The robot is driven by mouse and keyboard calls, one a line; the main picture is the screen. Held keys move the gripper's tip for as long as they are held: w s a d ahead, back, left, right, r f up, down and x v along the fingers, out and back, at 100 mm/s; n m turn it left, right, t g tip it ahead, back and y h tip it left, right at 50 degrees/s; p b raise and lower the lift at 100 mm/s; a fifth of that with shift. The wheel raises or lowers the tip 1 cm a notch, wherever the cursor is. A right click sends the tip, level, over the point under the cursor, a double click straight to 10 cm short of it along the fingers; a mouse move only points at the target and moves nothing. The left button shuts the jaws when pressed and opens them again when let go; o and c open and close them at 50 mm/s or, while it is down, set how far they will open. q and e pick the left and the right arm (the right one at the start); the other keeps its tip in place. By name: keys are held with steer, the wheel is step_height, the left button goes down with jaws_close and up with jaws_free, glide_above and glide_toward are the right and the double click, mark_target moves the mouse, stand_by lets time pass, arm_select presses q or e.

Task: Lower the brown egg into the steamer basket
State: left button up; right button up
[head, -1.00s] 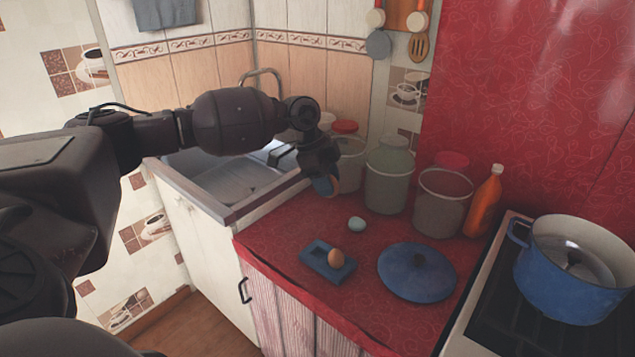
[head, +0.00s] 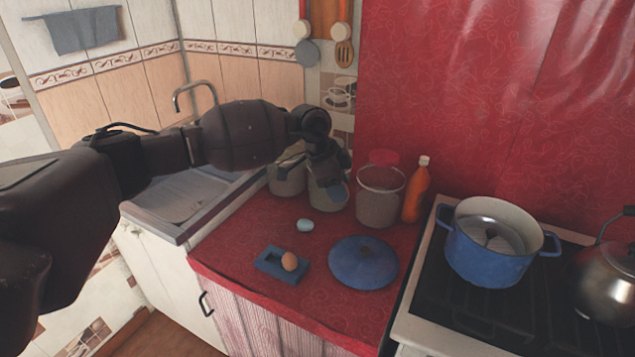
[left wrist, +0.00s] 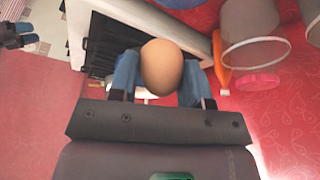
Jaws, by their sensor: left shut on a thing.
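My left gripper (head: 338,192) is raised above the back of the red counter, in front of the jars. In the left wrist view its blue fingertips (left wrist: 157,80) are shut on a brown egg (left wrist: 161,67); the head view hardly shows this egg. A second brown egg (head: 289,261) sits in a blue holder (head: 268,265) on the counter. The steamer basket (head: 493,236) is inside the blue pot (head: 490,262) on the stove, open at the top, well to the right of the gripper. A dark, blue-tipped part at the wrist view's upper left may be my right gripper (left wrist: 20,36).
A pale blue egg (head: 305,225) and a blue lid (head: 363,262) lie on the counter. Jars (head: 378,200) and an orange bottle (head: 416,192) stand along the back, between gripper and stove. A kettle (head: 608,272) stands right of the pot.

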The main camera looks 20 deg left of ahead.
arm_select(q)
steer(key=w+d+b, duration=0.3)
steer(key=d, duration=1)
steer(key=w+d+b, duration=0.3)
steer(key=d, duration=0.9)
steer(key=w+d+b, duration=0.2)
steer(key=d+b, duration=0.2)
steer(key=d, duration=0.9)
steer(key=shift+w+d+f, duration=0.35)
steer(key=shift+w, duration=0.05)
arm_select(e)
step_height(320, 180, down, 10)
steer(key=shift+s+a+g, duration=0.2)
steer(key=shift+a+g, duration=0.05)
steer(key=shift+g, duration=0.15)
steer(key=shift+s, duration=0.1)
steer(key=shift+s+d+f, duration=0.1)
steer(key=shift+s+f, duration=0.15)
steer(key=shift+s, duration=0.1)
arm_select(q)
steer(key=shift+f, duration=0.2)
